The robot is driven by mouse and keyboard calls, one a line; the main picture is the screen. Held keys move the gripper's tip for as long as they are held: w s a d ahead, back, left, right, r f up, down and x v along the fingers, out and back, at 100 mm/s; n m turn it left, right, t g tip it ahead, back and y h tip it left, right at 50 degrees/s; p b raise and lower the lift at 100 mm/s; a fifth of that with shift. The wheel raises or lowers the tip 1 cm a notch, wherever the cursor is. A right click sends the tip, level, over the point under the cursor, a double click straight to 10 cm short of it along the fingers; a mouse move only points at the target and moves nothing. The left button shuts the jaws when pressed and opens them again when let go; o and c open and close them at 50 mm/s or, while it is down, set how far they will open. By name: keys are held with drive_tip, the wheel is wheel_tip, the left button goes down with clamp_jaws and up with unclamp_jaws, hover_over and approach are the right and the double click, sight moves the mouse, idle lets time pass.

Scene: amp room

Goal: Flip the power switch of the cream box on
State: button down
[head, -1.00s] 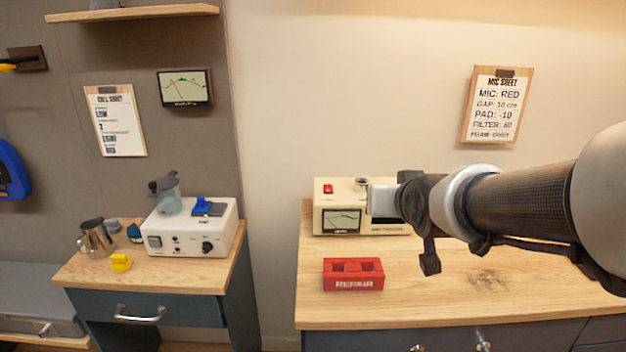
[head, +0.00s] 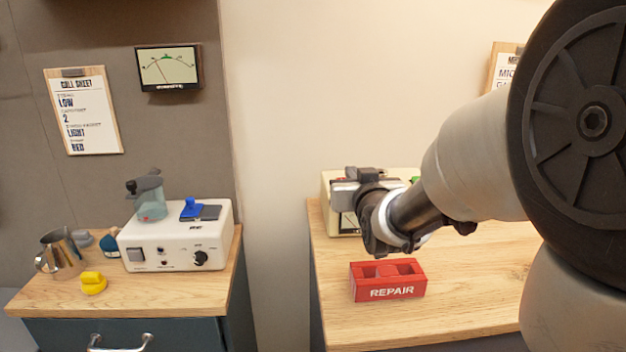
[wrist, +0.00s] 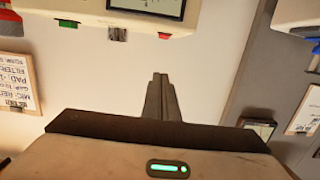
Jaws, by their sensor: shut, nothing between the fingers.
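The cream box (head: 327,205) stands at the back left of the right-hand bench, partly hidden by my gripper and arm. Its top edge and meter face show upside down in the wrist view (wrist: 185,15). Along that top are a small red part (wrist: 164,36), a grey knob (wrist: 117,34) and a green part (wrist: 68,23). I cannot tell which is the power switch or its state. My gripper (head: 343,192) is shut and empty, in front of the box in the head view. In the wrist view its fingertips (wrist: 160,78) appear apart from the box.
A white box (head: 215,240) with a blue part on top stands on the left-hand cabinet, beside a metal jug (head: 64,255) and a yellow block (head: 93,283). A gap separates the two.

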drive_tip(key=w, duration=0.3)
drive_tip(key=w+f, duration=0.1)
drive_tip(key=w, duration=0.2)
drive_tip(key=w+b, duration=0.1)
drive_tip(key=w, duration=0.2)
drive_tip(key=shift+w+f, duration=0.15)
drive_tip(key=shift+w, duration=0.25)
drive_tip(key=f, duration=0.2)
drive_tip(key=shift+w+f+b, duration=0.2)
drive_tip(key=shift+f+b, duration=0.1)
drive_tip(key=shift+b, duration=0.05)
drive_tip(key=shift+f, duration=0.65)
